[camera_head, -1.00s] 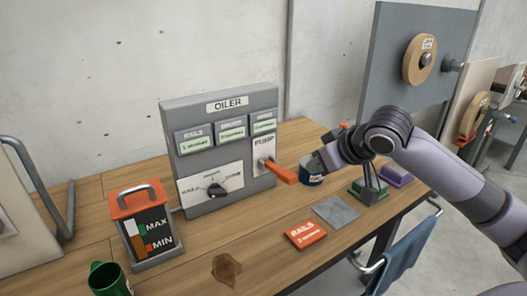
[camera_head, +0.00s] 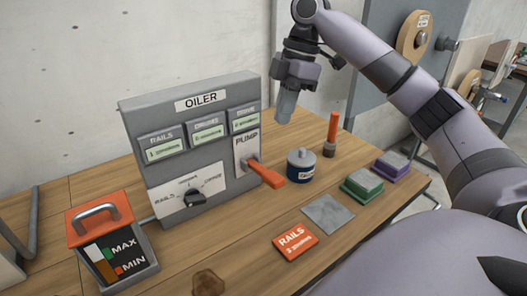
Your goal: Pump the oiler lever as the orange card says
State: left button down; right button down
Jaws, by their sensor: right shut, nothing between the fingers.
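The grey oiler panel (camera_head: 150,123) stands on the wooden bench with three small displays, a selector dial (camera_head: 195,197) and a PUMP plate. The orange pump lever (camera_head: 265,174) sticks out from the plate and slopes down to the right. The orange card (camera_head: 294,241) lies flat on the bench in front; it reads RAILS, with a smaller line that looks like a 3 and a blurred word. My right gripper (camera_head: 284,112) is shut and empty, pointing down above and behind the lever, apart from it. My left gripper is not in view.
A blue tin (camera_head: 301,166) stands just right of the lever. An orange-handled tool (camera_head: 333,132) stands behind it. Green (camera_head: 361,187) and purple (camera_head: 392,164) blocks lie further right, a grey plate (camera_head: 327,213) in front. An oil-level box (camera_head: 113,256) stands left.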

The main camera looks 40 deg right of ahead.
jog(key=shift+w+d+r+n+g, duration=0.15)
jog(key=shift+r+n+g, duration=0.05)
jog(key=shift+r+n, duration=0.35)
jog(key=shift+w+d+r+n+g, duration=0.1)
jog(key=shift+d+r+n+g, duration=0.1)
jog(key=shift+r+n, duration=0.3)
jog(key=shift+a+f, duration=0.1)
jog(key=b, duration=0.2)
send_over(271, 175)
jog(key=d, duration=0.1)
notch_tip(271, 175, down, 12)
jog(key=shift+r, duration=0.1)
jog(key=shift+s+f, duration=0.15)
jog(key=shift+f, duration=0.65)
